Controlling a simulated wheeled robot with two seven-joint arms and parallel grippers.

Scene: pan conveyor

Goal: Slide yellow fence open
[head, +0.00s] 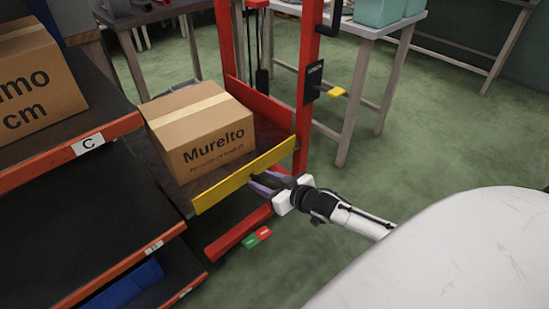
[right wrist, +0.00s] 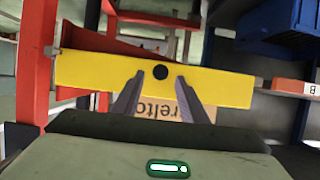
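The yellow fence (head: 228,184) is a flat bar across the front edge of the red lift's platform, in front of a cardboard box (head: 205,135) marked "Murelto". My left gripper is not in view.
A shelf rack (head: 75,167) with orange edges stands at left, holding another box (head: 35,85). The red lift frame (head: 308,75) rises behind my right gripper. Green and red buttons (head: 257,237) lie low by its base. Open green floor (head: 440,130) lies right.

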